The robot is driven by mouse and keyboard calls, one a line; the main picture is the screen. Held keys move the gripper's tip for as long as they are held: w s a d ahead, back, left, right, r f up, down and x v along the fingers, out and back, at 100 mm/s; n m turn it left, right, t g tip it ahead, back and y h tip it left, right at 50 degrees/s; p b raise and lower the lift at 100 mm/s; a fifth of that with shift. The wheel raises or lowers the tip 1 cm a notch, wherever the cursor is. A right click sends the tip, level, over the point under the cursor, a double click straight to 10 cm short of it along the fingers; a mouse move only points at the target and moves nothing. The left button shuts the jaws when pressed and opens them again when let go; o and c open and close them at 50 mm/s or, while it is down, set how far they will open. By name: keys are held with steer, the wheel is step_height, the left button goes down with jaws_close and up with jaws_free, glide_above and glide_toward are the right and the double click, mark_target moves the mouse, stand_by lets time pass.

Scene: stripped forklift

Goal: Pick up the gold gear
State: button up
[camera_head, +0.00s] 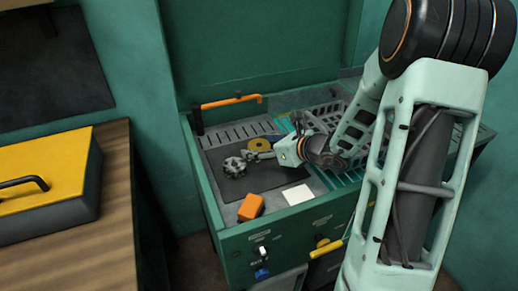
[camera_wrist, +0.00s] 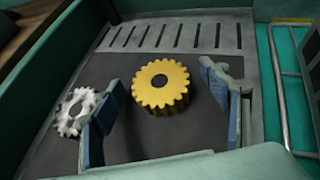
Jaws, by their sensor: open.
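The gold gear (camera_wrist: 160,85) lies flat on a dark mat (camera_wrist: 135,140) in the wrist view, a little beyond and between my two open fingers. In the head view the gold gear (camera_head: 259,145) is a small yellow disc on the far part of the dark mat. My gripper (camera_wrist: 160,105) is open and empty, with blue-grey pads on either side of the gear. My gripper also shows in the head view (camera_head: 262,154), close to the near side of the gear. I see no clear contact between fingers and gear.
A silver gear (camera_wrist: 74,112) lies just outside my left finger. In the head view, an orange block (camera_head: 251,207) and a white square (camera_head: 298,194) lie toward the front. An orange handle (camera_head: 231,101) is at the back. A yellow-lidded box (camera_head: 45,175) stands on a wooden surface left.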

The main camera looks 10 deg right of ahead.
steer(key=c, duration=1.7)
steer(key=shift+r, duration=0.1)
steer(key=shift+c, duration=0.9)
